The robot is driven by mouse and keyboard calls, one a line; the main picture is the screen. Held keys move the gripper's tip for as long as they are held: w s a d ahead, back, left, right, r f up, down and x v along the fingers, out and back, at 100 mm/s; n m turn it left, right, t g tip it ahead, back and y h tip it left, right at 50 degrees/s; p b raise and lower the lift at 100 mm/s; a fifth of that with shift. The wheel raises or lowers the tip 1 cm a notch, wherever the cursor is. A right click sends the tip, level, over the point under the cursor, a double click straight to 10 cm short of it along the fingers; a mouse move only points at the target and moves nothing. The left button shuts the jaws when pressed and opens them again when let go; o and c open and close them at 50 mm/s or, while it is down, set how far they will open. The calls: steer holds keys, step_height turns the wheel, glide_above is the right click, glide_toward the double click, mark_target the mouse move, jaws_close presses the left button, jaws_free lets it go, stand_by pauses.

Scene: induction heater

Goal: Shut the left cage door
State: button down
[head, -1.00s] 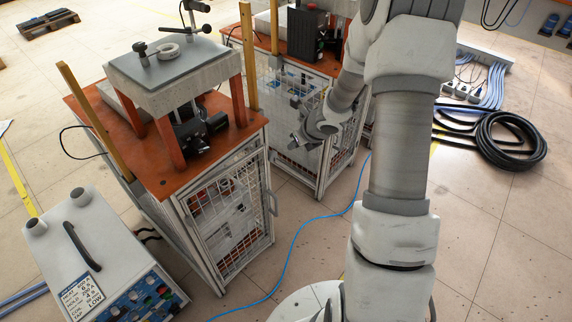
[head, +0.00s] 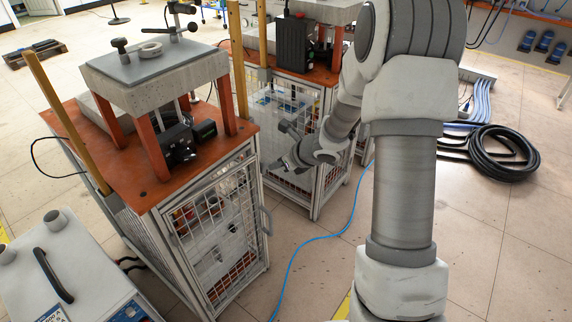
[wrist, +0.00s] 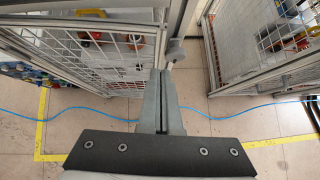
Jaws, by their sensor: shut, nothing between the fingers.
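The left cage (head: 130,225) is the nearer metal-framed cabinet with an orange top. Its white wire-mesh door (head: 215,238) faces front, with a grey handle (head: 266,220) near its right edge. The door lies near its frame, but I cannot tell whether it is fully shut or slightly ajar. My gripper (head: 271,166) is just right of the cage's front right corner, above the handle. In the wrist view, my gripper (wrist: 161,74) is shut and empty. Its tips are close to a metal upright and a small grey fitting (wrist: 175,50); contact is unclear.
A second mesh cage (head: 318,185) stands behind and to the right, with a gap of floor between them. A blue cable (head: 297,250) crosses the floor. A control box (head: 65,270) sits at front left. A black hose coil (head: 500,152) lies at right.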

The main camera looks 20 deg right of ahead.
mark_target(258, 157)
steer(key=shift+w+a+f+p, duration=0.15)
steer(key=shift+w+a, duration=0.25)
steer(key=shift+w, duration=0.35)
steer(key=shift+w+a+f+p, duration=0.1)
steer(key=shift+w+a+f, duration=0.1)
steer(key=shift+w+a, duration=0.35)
steer(key=shift+w+a+f+p, duration=0.15)
steer(key=shift+w+a, duration=0.1)
steer(key=shift+w, duration=0.65)
steer(key=shift+w, duration=0.1)
steer(key=shift+w+a, duration=0.25)
steer(key=shift+w, duration=0.2)
steer(key=shift+w+a, duration=0.2)
steer(key=shift+w, duration=0.25)
steer(key=shift+s, duration=0.1)
